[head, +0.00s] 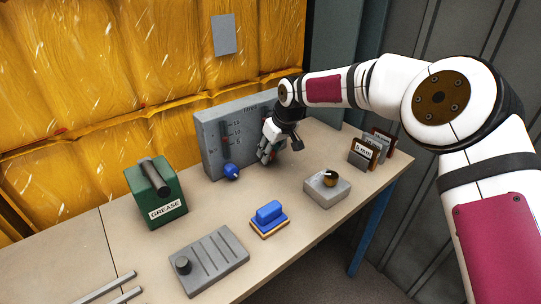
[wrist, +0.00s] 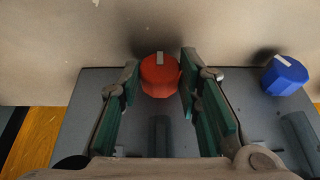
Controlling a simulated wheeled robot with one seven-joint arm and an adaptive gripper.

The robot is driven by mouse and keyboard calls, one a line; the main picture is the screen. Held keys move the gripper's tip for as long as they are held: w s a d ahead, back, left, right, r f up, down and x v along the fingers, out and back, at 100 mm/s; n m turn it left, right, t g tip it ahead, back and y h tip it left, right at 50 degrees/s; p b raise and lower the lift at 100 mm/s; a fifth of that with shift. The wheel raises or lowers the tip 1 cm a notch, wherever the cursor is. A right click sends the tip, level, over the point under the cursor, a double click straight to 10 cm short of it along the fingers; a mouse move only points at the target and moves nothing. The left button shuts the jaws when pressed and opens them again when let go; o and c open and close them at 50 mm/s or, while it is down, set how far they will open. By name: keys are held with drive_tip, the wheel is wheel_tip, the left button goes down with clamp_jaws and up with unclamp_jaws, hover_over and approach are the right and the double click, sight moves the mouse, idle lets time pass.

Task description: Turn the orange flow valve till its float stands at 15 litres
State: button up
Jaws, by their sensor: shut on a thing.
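The orange flow valve is a red-orange knob (wrist: 160,77) with a white mark, on a grey gauge panel (wrist: 75,125). My gripper (wrist: 160,85) is shut on it, one green-padded finger on each side. The panel carries scale numbers beside dark tubes. The orange valve's float cannot be made out.
A green grease can (head: 158,193) stands left of the panel. A grey ridged block (head: 213,262), a blue brush-like block (head: 269,217) and a grey box with a round knob (head: 326,189) lie in front. Labelled cards (head: 364,154) stand at right. Bare bench lies between them.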

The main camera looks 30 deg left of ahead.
drive_tip(key=g+b, duration=0.1)
drive_tip(key=g+y+b, duration=0.1)
drive_tip(key=g+b, duration=0.1)
drive_tip(key=w+m+g+y+b, duration=0.1)
drive_tip(key=b, duration=0.1)
drive_tip(key=shift+d+f+g, duration=0.2)
drive_tip(key=shift+f+g, duration=0.15)
drive_tip(key=shift+g, duration=0.05)
drive_tip(key=g+y+b, duration=0.1)
drive_tip(key=g+b, duration=0.1)
drive_tip(key=b, duration=0.1)
drive_tip(key=shift+w+m+g, duration=0.1)
drive_tip(key=shift+m+g, duration=0.2)
drive_tip(key=shift+m, duration=0.1)
drive_tip(key=o, duration=1.1)
drive_tip(key=shift+o, duration=0.2)
drive_tip(key=shift+r, duration=0.1)
